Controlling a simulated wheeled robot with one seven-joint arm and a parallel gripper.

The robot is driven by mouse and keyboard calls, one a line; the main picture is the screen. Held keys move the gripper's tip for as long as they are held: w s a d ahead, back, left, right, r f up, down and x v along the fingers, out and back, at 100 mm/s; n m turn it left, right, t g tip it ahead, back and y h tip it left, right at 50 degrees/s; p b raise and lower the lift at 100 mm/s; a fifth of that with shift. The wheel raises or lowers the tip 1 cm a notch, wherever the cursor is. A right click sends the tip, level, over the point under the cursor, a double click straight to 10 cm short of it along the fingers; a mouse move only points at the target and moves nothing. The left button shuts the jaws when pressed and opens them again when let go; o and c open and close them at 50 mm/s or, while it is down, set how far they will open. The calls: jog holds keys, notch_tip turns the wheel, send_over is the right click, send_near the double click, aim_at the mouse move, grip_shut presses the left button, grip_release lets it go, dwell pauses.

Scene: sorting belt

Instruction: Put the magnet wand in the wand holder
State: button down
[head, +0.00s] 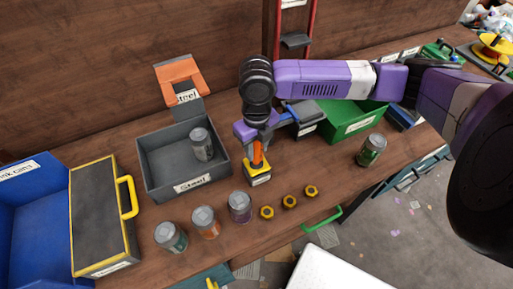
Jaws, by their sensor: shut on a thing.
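The magnet wand (258,155) has an orange handle and a yellow and dark block-shaped head with a pale label. My gripper (257,136) is shut on the top of its handle and holds it upright, right of the grey Steel bin. I cannot tell whether the head touches the table. I cannot tell for sure which thing is the wand holder. An orange forked bracket (177,73) with a Steel label stands behind the grey bin. A small grey labelled box (305,131) with a blue part sits behind my gripper, partly hidden by it.
The grey Steel bin (187,184) holds one can. Three cans (206,223) and three brass nuts (290,202) line the front. Another can (371,150) stands by the green bin (357,121). A blue bin (32,222) and a yellow-edged dark case (101,217) are at left.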

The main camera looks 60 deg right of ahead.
jog(key=shift+s+f, duration=0.1)
jog(key=shift+f, duration=0.4)
jog(key=c, duration=1)
grip_release()
jog(key=shift+f, duration=0.1)
jog(key=shift+o, duration=0.2)
